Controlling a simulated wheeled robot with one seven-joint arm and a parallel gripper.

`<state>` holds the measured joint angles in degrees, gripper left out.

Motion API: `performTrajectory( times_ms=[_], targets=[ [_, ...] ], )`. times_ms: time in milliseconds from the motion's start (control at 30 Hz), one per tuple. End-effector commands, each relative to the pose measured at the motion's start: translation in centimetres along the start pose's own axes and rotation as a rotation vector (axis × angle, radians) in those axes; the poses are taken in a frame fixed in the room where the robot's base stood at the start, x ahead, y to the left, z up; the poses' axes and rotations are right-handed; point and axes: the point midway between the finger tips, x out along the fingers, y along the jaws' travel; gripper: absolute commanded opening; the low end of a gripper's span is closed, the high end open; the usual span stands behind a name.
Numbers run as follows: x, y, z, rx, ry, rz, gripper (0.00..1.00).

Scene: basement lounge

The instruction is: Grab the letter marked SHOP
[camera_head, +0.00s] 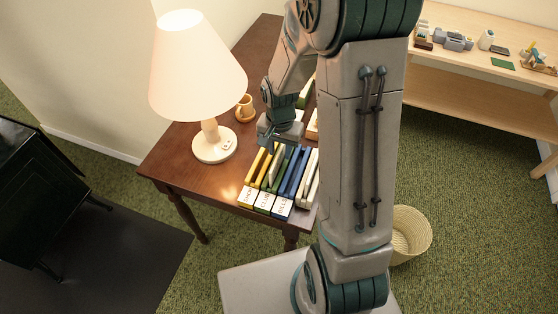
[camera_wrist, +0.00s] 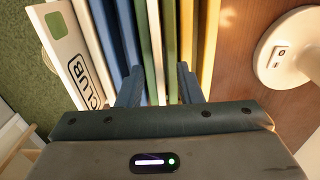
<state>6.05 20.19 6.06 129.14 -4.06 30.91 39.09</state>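A letter rack (camera_head: 264,201) stands on the brown table, with yellow, green and blue dividers and white front labels. The leftmost label (camera_head: 247,196) seems to read SHOP, the middle one CLUB, the right one BILLS. In the wrist view a white letter (camera_wrist: 68,50) at the left shows CLUB and a green stamp. I cannot see a letter's own face marked SHOP. My gripper (camera_wrist: 158,82) is open above the rack, its fingers either side of a cream edge (camera_wrist: 155,45) and a green edge (camera_wrist: 170,40). Whether they touch anything is unclear.
A lit lamp (camera_head: 197,70) stands left of the rack, its base (camera_wrist: 290,48) at the right in the wrist view. A yellow mug (camera_head: 245,108) stands behind. A wicker basket (camera_head: 412,232) is on the floor, and a wooden shelf (camera_head: 470,92) stands at the right.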

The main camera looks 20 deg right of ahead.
Motion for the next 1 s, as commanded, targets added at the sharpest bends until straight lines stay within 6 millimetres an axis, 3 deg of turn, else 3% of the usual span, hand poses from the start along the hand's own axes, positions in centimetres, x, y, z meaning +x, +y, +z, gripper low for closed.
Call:
performTrajectory(
  times_ms=[133,433,533,567,1000],
  targets=[
    [1.5,0.0,0.0,0.001,0.0,0.0,0.33],
    [1.8,0.0,-0.1,0.001,0.001,-0.001,0.33],
    [1.8,0.0,-0.1,0.001,0.001,-0.001,0.05],
    [1.8,0.0,-0.1,0.001,0.001,-0.001,0.0],
    [1.0,0.0,-0.1,0.001,0.004,-0.002,0.0]
  ],
)
